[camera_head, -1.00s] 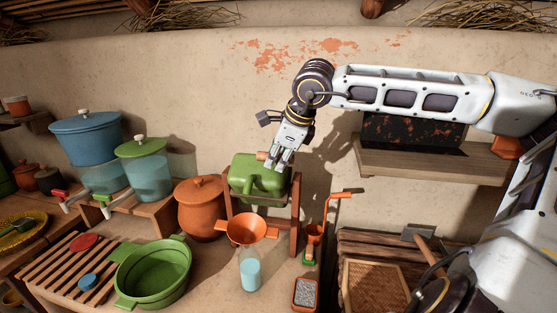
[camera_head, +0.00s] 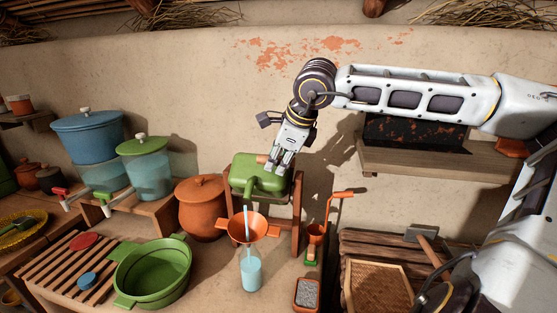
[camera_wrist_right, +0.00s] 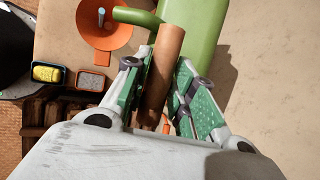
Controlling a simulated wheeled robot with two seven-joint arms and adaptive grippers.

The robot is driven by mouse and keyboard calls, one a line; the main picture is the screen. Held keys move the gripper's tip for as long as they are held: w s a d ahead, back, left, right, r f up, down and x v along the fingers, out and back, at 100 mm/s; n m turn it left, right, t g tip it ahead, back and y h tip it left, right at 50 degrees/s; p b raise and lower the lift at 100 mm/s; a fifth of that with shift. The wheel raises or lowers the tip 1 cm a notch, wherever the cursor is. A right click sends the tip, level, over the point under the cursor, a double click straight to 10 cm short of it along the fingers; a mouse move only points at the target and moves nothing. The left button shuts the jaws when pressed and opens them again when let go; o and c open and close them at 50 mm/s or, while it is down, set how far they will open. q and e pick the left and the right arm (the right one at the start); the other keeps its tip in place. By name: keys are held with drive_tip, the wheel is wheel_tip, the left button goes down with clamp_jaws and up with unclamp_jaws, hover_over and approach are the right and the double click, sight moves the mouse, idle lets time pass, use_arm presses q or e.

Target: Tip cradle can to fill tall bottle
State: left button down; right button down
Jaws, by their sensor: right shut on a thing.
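The green cradle can (camera_head: 262,180) hangs in a brown wooden stand (camera_head: 297,215) and is tilted, spout down to the front. A thin stream of water runs from its spout into the orange funnel (camera_head: 266,232). The funnel sits over the clear tall bottle (camera_head: 251,272), which holds pale blue liquid. My right gripper (camera_head: 280,165) is shut on the can's brown wooden handle. In the right wrist view the handle (camera_wrist_right: 166,75) lies between the two green-padded fingers, beside the green can (camera_wrist_right: 200,35). My left gripper is not in view.
A green basin (camera_head: 152,270) and a slatted rack (camera_head: 75,262) stand left of the bottle. An orange lidded pot (camera_head: 201,208) stands close left of the stand. An orange hand tool (camera_head: 313,240) and a small tray (camera_head: 306,293) stand to the right.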

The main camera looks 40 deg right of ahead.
drive_tip(key=c, duration=1.3)
unclamp_jaws()
drive_tip(key=shift+f, duration=0.15)
drive_tip(key=shift+o, duration=0.2)
drive_tip(key=shift+r, duration=0.25)
drive_tip(key=shift+s+r, duration=0.25)
drive_tip(key=shift+r, duration=0.25)
drive_tip(key=v, duration=1)
drive_tip(key=shift+s+r, duration=0.2)
